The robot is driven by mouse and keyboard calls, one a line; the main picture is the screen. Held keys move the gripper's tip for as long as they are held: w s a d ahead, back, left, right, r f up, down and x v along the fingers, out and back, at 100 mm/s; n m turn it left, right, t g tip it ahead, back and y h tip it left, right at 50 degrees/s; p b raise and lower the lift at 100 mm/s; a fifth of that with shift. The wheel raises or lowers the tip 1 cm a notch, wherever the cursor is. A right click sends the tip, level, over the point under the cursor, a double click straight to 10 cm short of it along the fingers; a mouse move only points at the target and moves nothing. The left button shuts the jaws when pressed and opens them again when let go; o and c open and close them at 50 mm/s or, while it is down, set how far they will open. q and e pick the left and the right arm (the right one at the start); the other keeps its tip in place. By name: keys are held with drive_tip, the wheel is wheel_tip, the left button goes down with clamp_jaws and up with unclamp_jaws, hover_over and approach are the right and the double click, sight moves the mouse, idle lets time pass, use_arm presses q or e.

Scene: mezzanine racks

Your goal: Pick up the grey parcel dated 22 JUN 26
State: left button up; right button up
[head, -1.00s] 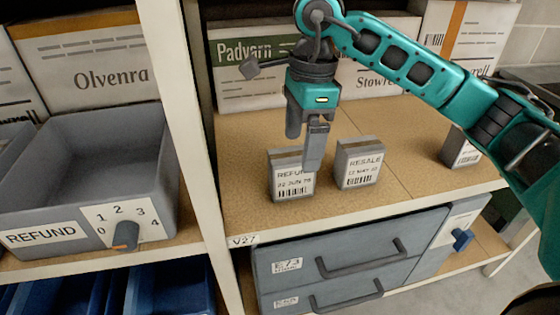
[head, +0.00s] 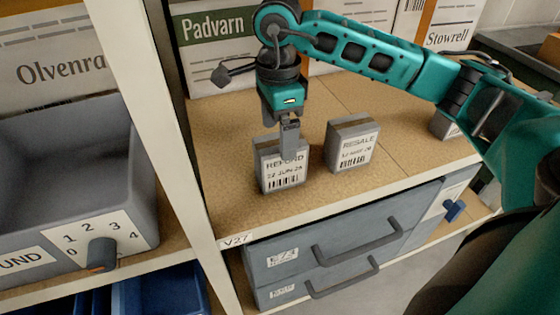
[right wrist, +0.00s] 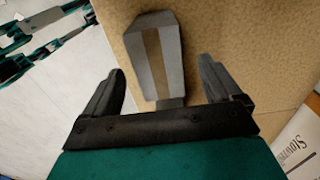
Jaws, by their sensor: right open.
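The grey parcel (head: 283,176), labelled REFUND with a date that reads 22 JUN 26, stands upright on the tan shelf board near its front edge. A tan tape strip runs along its top. My right gripper (head: 288,132) is directly above it, pointing down, with a finger overlapping the parcel's top edge in the head view. In the right wrist view the same parcel (right wrist: 167,60) lies ahead, between the lines of the two open fingers (right wrist: 160,72). The jaws are open and empty. I cannot tell whether a finger touches it. My left gripper is out of view.
A similar grey parcel (head: 352,147) marked RESALE stands close to the right, with a gap between. Another small parcel (head: 447,125) is farther right, partly behind my arm. Large cartons (head: 215,55) line the back. A white post (head: 150,100) and REFUND bin (head: 135,190) are left.

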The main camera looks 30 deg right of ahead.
sight(280, 162)
wheel_tip(280, 162, down, 5)
drive_tip(key=shift+s+d+r, duration=0.1)
drive_tip(key=shift+s, duration=0.05)
drive_tip(key=c, duration=1.3)
drive_tip(key=shift+o, duration=0.2)
drive_tip(key=shift+r, duration=0.1)
